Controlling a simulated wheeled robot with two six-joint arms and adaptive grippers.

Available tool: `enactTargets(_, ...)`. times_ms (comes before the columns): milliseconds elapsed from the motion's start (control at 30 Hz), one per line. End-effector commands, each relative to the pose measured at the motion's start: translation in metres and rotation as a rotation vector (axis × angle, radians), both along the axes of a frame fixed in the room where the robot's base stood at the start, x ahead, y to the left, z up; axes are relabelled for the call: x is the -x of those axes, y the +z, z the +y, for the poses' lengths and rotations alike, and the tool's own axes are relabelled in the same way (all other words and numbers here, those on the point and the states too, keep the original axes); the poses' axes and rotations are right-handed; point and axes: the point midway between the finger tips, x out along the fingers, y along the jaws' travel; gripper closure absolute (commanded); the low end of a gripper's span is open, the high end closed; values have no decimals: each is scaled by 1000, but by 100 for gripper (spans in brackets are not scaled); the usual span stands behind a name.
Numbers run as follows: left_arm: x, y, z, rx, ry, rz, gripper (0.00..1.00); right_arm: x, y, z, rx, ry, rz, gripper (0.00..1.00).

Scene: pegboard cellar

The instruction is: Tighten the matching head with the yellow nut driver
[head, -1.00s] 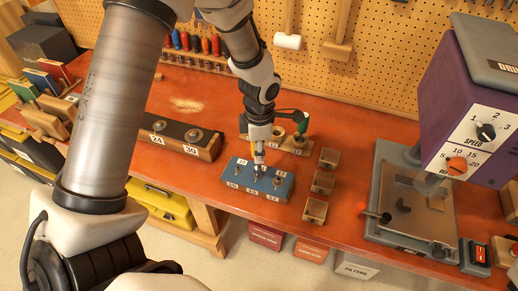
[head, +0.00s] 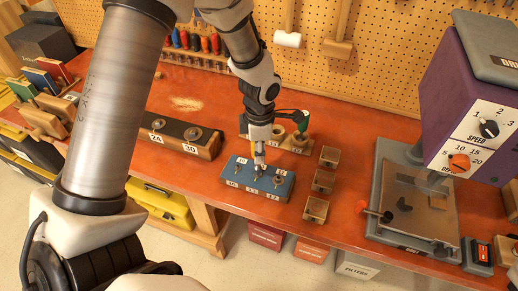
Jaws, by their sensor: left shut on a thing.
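My left gripper (head: 259,136) points down over the blue block (head: 231,183) and is shut on the yellow nut driver (head: 259,158), mostly hidden by the fingers. The driver is upright, and its lower end is at the middle of the block. A bolt head (head: 278,181) shows to its right and another to its left, with small number labels on the block's top and front. The labels are too small to read surely. The driver's tip covers the middle head, so I cannot tell whether it is seated. My right gripper is out of view.
A wooden rack (head: 297,147) with a green-handled driver (head: 303,121) stands behind the block. Small brass-coloured boxes (head: 323,181) line its right. A dark-topped block (head: 207,152) marked 24 and 30 is at left. A purple drill press (head: 456,110) stands at right.

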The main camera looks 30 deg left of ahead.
Motion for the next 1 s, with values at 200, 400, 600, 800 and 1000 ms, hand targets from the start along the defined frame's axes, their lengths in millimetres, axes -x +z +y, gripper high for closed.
enactTargets(200,0,-5,0,0,0,0,100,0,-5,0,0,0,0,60)
enactTargets(400,0,-9,0,0,0,0,100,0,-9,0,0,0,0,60)
enactTargets(600,0,-13,0,0,0,0,100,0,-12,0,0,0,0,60)
enactTargets(800,0,-12,0,0,-1,0,100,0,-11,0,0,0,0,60)
enactTargets(1000,1,-12,0,0,-130,2,100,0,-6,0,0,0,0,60)
